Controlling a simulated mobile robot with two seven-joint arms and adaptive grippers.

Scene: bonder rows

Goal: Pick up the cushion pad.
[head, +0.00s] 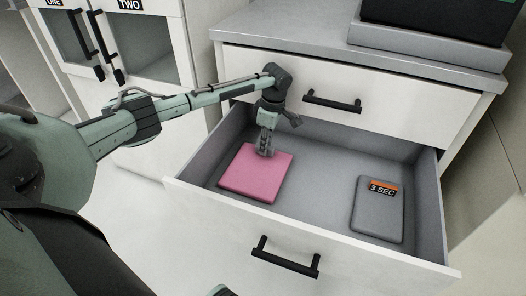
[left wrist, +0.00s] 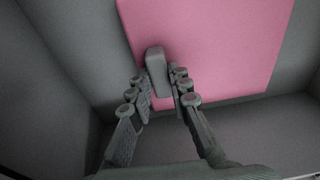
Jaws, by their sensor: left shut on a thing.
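A flat pink square pad (head: 255,178), which I take to be the cushion pad, is in the left part of the open drawer (head: 320,165). It fills the upper part of the left wrist view (left wrist: 225,45). A small grey block (left wrist: 156,70) stands at the pad's edge, between my fingertips. My left gripper (head: 265,151) reaches down over the pad's far edge. In the left wrist view its fingers (left wrist: 160,87) are closed on this grey block, which looks like the pad's grip. I cannot tell whether the pad is clear of the drawer floor. My right gripper is not in view.
A grey pad with an orange and black "3 SEC" label (head: 378,210) lies at the drawer's right. The drawer's front wall (head: 300,235) and side walls surround both. A shut drawer (head: 350,85) is above. Glass-door cabinets (head: 120,45) stand at the left.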

